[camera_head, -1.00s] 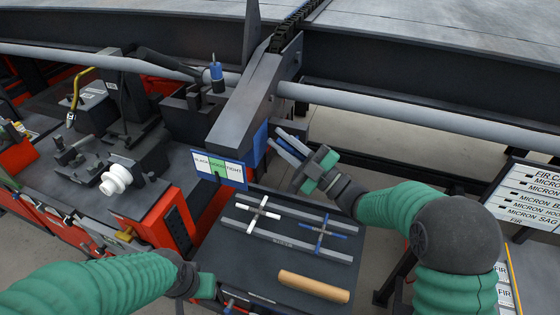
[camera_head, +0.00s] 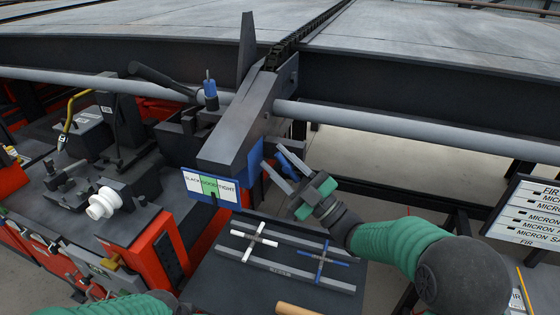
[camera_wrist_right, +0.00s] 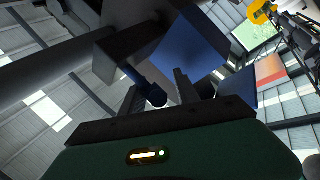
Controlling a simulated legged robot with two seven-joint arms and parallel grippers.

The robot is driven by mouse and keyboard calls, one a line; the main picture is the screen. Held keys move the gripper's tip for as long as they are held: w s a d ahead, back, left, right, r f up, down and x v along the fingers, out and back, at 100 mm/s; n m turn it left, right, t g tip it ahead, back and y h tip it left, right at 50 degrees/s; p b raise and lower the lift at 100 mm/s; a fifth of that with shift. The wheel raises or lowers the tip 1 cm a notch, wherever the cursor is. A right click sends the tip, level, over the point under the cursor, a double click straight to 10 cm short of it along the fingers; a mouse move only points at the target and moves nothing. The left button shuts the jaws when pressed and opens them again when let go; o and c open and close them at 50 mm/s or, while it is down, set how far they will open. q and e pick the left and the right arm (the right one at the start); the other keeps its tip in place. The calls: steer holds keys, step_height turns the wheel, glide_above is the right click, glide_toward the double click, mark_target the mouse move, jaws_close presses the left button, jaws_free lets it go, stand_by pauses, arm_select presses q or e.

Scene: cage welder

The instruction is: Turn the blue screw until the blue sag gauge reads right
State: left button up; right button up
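The sag gauge (camera_head: 210,187) is a blue-edged plate reading SLACK, GOOD and TIGHT, with GOOD in green. A small dark mark shows at its lower edge near GOOD; I cannot tell the exact reading. My right gripper (camera_head: 283,168) is right of the gauge, below the dark beam's end, its fingers apart. In the right wrist view, a blue rod with a dark round end, probably the blue screw (camera_wrist_right: 150,88), shows between the open fingers (camera_wrist_right: 157,93). I cannot tell if they touch it. My left gripper is out of view; part of its arm shows at the bottom.
A dark tray (camera_head: 225,275) below holds a white cross-shaped handle (camera_head: 254,241), a blue one (camera_head: 320,262) and a wooden rod (camera_head: 293,309). A blue-capped post (camera_head: 210,92) stands behind the gauge. A grey pipe (camera_head: 400,125) and a label board (camera_head: 525,210) are right.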

steer(key=shift+w+f, duration=0.1)
steer(key=shift+w, duration=0.1)
steer(key=shift+s+d+f, duration=0.1)
steer(key=shift+d+f, duration=0.05)
steer(key=shift+d, duration=0.05)
steer(key=b+v, duration=0.4)
steer(key=v, duration=1.2)
steer(key=shift+d, duration=0.2)
steer(key=shift+f, duration=0.1)
